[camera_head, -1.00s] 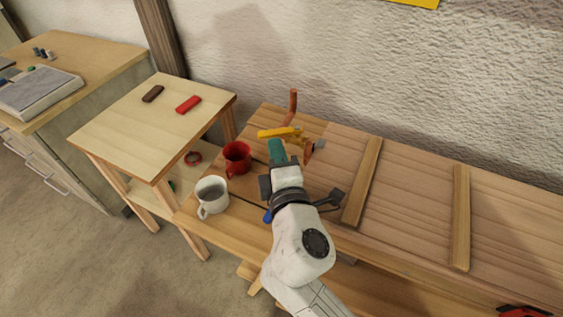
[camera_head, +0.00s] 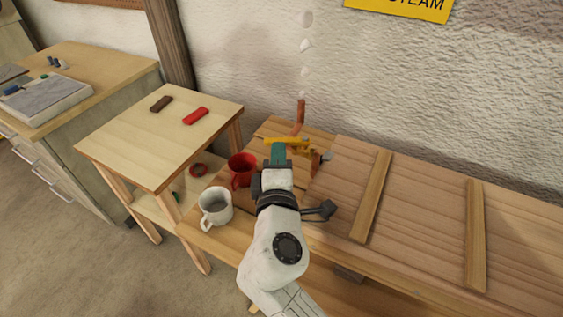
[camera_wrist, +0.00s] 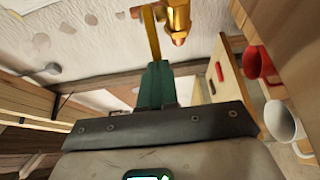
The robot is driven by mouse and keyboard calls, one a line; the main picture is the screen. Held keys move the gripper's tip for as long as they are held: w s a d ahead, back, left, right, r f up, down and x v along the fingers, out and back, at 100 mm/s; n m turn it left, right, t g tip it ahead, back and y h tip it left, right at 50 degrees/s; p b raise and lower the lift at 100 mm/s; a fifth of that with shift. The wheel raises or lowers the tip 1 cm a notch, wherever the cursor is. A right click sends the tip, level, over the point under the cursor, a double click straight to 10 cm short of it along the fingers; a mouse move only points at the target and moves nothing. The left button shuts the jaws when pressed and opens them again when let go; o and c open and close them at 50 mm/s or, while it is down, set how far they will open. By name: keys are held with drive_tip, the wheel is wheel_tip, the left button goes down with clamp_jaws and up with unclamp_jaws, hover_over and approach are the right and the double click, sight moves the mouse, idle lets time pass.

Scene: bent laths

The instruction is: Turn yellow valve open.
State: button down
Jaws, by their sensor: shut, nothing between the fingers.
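The yellow valve lever (camera_head: 288,141) lies at the back edge of the wooden bench, beside an upright copper pipe (camera_head: 300,112). White puffs (camera_head: 306,45) stand in a column above the pipe. In the wrist view the yellow lever (camera_wrist: 150,35) runs beside the brass valve body (camera_wrist: 178,18). My gripper (camera_head: 278,153) has teal fingers, shut with nothing between them. Their tips, also in the wrist view (camera_wrist: 158,65), are right at the lever; I cannot tell whether they touch it. My gripper hides part of the valve in the head view.
A red mug (camera_head: 241,170) and a white mug (camera_head: 215,206) stand close to the left of my arm. A small side table (camera_head: 150,140) holds a red block and a dark block. Wooden panels with raised battens (camera_head: 371,197) cover the bench to the right.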

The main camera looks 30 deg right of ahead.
drive_tip(key=w+m+g+h+b, duration=0.1)
drive_tip(key=m+g+h, duration=0.1)
drive_tip(key=w+m+g+h+b, duration=0.2)
drive_tip(key=h, duration=0.1)
drive_tip(key=shift+d, duration=0.1)
drive_tip(key=shift+w, duration=0.15)
idle(0.6)
